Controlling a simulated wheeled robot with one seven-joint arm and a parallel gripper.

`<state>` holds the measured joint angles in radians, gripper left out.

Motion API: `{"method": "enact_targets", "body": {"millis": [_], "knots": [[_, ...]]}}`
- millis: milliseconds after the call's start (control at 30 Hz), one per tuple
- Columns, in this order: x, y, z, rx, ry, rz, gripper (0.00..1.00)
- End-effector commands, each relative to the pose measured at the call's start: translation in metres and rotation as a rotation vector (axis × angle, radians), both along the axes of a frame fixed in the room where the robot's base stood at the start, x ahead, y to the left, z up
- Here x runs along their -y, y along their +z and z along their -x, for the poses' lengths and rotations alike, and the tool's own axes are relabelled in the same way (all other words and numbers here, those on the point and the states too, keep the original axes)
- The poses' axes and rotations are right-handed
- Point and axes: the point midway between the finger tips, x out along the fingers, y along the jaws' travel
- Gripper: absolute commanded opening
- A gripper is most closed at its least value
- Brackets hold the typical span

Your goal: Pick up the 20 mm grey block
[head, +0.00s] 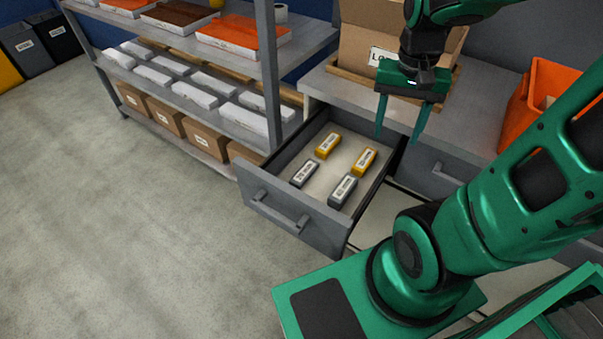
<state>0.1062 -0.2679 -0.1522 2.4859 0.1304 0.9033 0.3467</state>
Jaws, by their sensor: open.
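Two grey blocks with pale labels lie in an open drawer (292,225). One grey block (303,174) is at the left, and the other grey block (342,191) is nearer the drawer's front right. Their label print is too small to read, so I cannot tell which is the 20 mm one. My gripper (397,139) is open and empty, with its two green fingers pointing down. In the picture it is above and to the right of the blocks, apart from them.
Two yellow blocks (328,145) (364,161) lie behind the grey ones in the drawer. A cardboard box (366,40) and an orange bin (540,95) stand on the counter behind. A shelf unit (271,75) with boxes stands left of the drawer. The floor at left is clear.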

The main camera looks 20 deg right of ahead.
Motion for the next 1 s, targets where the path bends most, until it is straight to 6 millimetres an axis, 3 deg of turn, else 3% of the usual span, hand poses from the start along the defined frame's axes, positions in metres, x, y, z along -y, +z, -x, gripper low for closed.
{"method": "enact_targets", "body": {"millis": [33, 200, 400, 633, 1000], "knots": [[-0.011, -0.01, -0.02, -0.007, -0.015, 0.004, 0.53], [-0.052, -0.044, -0.079, 0.004, -0.108, 0.008, 0.53], [-0.111, -0.088, -0.125, 0.014, -0.204, -0.015, 0.53], [-0.149, -0.117, -0.145, 0.014, -0.27, -0.038, 0.53], [-0.155, -0.164, -0.147, 0.012, -0.278, -0.04, 0.53]]}}
